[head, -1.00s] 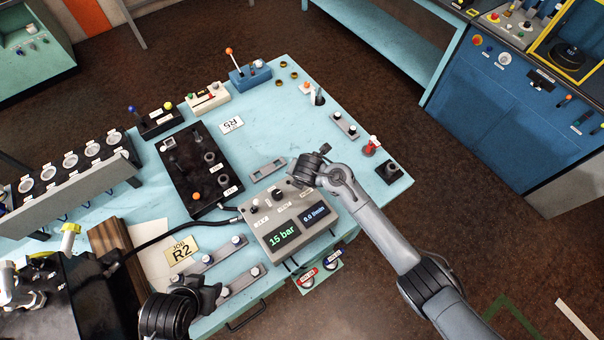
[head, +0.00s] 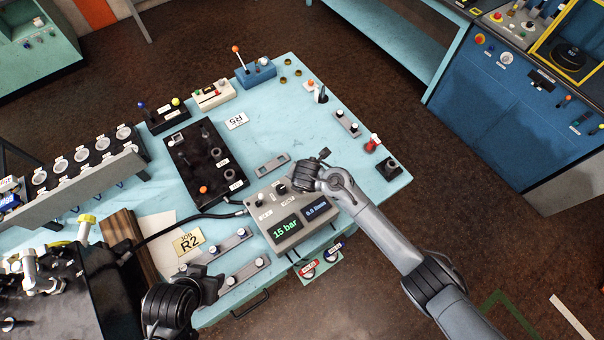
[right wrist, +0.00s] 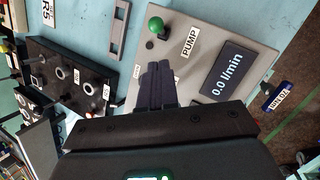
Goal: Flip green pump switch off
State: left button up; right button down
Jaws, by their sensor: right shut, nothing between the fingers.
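The pump box (head: 268,228) is a grey control box with a 15 bar screen and a 0.0 l/min screen. In the right wrist view, the green pump switch (right wrist: 156,25) is a green ball knob beside the PUMP label (right wrist: 191,41) on that box (right wrist: 215,28). In the head view I cannot make out the green knob. My right gripper (right wrist: 158,82) is shut and empty over the box, its fingers pointing toward the green knob with a visible gap in the picture. My left gripper (head: 212,288) is near the table's front edge; its jaws are unclear.
A black valve block (head: 205,165) stands left of the box. A hose (head: 170,229) runs to the box. Metal bars (head: 225,250) lie in front, beside the R2 card (head: 187,242). Red and blue tagged parts (head: 309,269) hang at the front edge.

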jog(key=v, duration=1)
jog(key=shift+a, duration=0.25)
jog(key=shift+s, duration=0.1)
